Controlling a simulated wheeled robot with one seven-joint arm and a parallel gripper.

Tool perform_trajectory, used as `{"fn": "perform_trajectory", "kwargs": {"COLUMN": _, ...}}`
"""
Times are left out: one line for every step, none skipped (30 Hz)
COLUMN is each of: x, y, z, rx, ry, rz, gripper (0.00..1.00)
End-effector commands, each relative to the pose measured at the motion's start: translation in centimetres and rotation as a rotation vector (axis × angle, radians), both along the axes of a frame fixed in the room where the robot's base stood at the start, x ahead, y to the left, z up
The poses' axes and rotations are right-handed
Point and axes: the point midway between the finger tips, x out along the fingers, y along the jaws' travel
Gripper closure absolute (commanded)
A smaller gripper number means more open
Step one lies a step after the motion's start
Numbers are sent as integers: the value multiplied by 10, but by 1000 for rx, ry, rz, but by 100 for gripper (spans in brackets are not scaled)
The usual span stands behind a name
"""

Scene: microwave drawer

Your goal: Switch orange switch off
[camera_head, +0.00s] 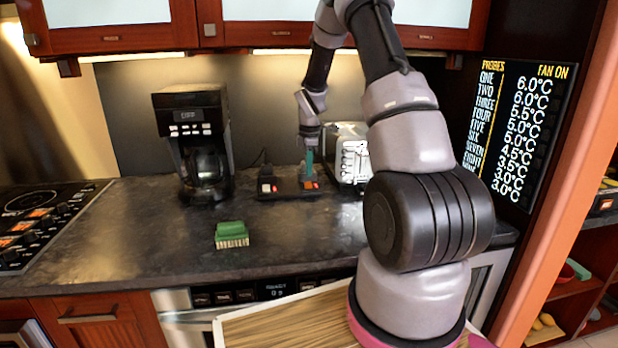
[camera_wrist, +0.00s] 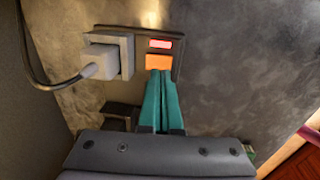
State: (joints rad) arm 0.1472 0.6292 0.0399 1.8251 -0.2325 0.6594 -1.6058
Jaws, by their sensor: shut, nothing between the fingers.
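The orange switch (camera_wrist: 159,62) is on a dark plate in the wrist view, with a small red-and-white piece (camera_wrist: 160,44) just beyond it. In the head view the orange switch (camera_head: 311,185) shows small, at the back of the counter. My gripper (camera_wrist: 160,74) has teal fingers pressed together with nothing between them. Its tips are at the near edge of the orange switch; whether they touch is unclear. In the head view my gripper (camera_head: 309,170) points down just above the switch. Whether the switch is on or off cannot be told.
A grey plug (camera_wrist: 103,62) with a cable sits in a socket left of the switch. A dark block with a red-and-white switch (camera_head: 267,187) is nearby. A toaster (camera_head: 350,155) stands close on the right, a coffee maker (camera_head: 196,140) left. A green sponge (camera_head: 231,233) lies in front.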

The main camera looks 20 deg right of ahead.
Motion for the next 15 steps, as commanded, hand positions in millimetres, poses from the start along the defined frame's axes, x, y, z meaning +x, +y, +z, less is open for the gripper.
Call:
{"fn": "perform_trajectory", "kwargs": {"x": -1, "y": 0, "z": 13, "rx": 0, "ry": -4, "rz": -1, "gripper": 100}}
{"fn": "perform_trajectory", "kwargs": {"x": -2, "y": 0, "z": 19, "rx": -1, "ry": -4, "rz": -1, "gripper": 100}}
{"fn": "perform_trajectory", "kwargs": {"x": -3, "y": 0, "z": 26, "rx": 0, "ry": -3, "rz": -1, "gripper": 100}}
{"fn": "perform_trajectory", "kwargs": {"x": -3, "y": 0, "z": 33, "rx": -1, "ry": -4, "rz": 0, "gripper": 100}}
{"fn": "perform_trajectory", "kwargs": {"x": -4, "y": 0, "z": 38, "rx": 1, "ry": -2, "rz": -1, "gripper": 100}}
{"fn": "perform_trajectory", "kwargs": {"x": -5, "y": 1, "z": 44, "rx": 1, "ry": -2, "rz": -2, "gripper": 100}}
{"fn": "perform_trajectory", "kwargs": {"x": -6, "y": 1, "z": 49, "rx": 0, "ry": -2, "rz": -2, "gripper": 100}}
{"fn": "perform_trajectory", "kwargs": {"x": -6, "y": 1, "z": 53, "rx": 0, "ry": -1, "rz": -2, "gripper": 100}}
{"fn": "perform_trajectory", "kwargs": {"x": -7, "y": 1, "z": 57, "rx": 0, "ry": 0, "rz": -1, "gripper": 100}}
{"fn": "perform_trajectory", "kwargs": {"x": -8, "y": 1, "z": 60, "rx": 0, "ry": 0, "rz": -1, "gripper": 100}}
{"fn": "perform_trajectory", "kwargs": {"x": -8, "y": 1, "z": 63, "rx": 0, "ry": 1, "rz": -1, "gripper": 100}}
{"fn": "perform_trajectory", "kwargs": {"x": -8, "y": 1, "z": 65, "rx": 0, "ry": 1, "rz": -1, "gripper": 100}}
{"fn": "perform_trajectory", "kwargs": {"x": -9, "y": 1, "z": 67, "rx": 0, "ry": 1, "rz": -1, "gripper": 100}}
{"fn": "perform_trajectory", "kwargs": {"x": -9, "y": 1, "z": 68, "rx": 0, "ry": 2, "rz": 0, "gripper": 100}}
{"fn": "perform_trajectory", "kwargs": {"x": -9, "y": 1, "z": 69, "rx": 0, "ry": 2, "rz": 0, "gripper": 100}}
